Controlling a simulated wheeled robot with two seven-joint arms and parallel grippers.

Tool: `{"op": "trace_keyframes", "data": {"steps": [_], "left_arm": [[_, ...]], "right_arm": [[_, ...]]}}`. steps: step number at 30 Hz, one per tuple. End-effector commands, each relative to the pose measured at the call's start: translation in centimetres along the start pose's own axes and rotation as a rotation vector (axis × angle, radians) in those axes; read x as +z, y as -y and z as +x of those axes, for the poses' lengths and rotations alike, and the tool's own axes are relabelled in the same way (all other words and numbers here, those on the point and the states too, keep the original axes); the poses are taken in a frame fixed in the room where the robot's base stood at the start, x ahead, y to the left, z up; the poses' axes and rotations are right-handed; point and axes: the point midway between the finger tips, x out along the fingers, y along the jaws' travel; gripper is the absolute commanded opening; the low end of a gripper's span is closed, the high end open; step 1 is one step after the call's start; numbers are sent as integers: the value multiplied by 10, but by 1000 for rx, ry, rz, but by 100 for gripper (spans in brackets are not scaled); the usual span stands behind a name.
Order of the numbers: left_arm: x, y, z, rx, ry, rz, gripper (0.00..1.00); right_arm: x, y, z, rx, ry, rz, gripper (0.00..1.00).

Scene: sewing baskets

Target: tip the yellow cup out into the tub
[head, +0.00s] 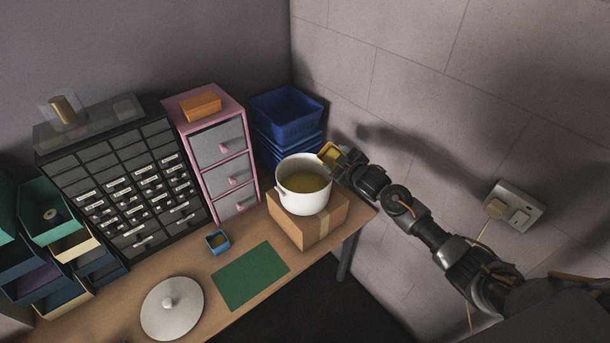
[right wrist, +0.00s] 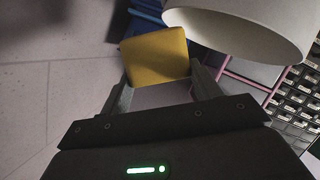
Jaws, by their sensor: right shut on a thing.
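The yellow cup (head: 327,152) is held by my right gripper (head: 340,163) at the upper right of the white tub's rim. It also shows between the two fingers in the right wrist view (right wrist: 155,56), where its outer face hides its inside. I cannot tell how far it is tilted. The white tub (head: 301,200) stands upright on a cardboard box, with a yellowish inside or contents. Its pale wall is at the upper right in the right wrist view (right wrist: 250,22), close beside the cup. My left gripper is not in view.
The cardboard box (head: 318,232) is at the table's right end. Blue baskets (head: 285,112) and a pink drawer unit (head: 207,150) stand behind. A small blue container (head: 217,241), a green mat (head: 250,275) and a round lid (head: 172,310) lie in front. A wall is on the right.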

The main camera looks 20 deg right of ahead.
Motion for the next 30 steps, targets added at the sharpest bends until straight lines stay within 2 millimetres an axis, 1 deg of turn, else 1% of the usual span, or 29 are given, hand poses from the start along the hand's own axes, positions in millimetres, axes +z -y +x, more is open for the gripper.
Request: {"op": "trace_keyframes", "data": {"steps": [18, 30], "left_arm": [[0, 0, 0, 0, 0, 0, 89], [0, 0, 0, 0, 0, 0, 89]], "right_arm": [[-7, 8, -3, 32, -1, -77, 35], [-9, 8, -4, 53, -1, -127, 35]]}}
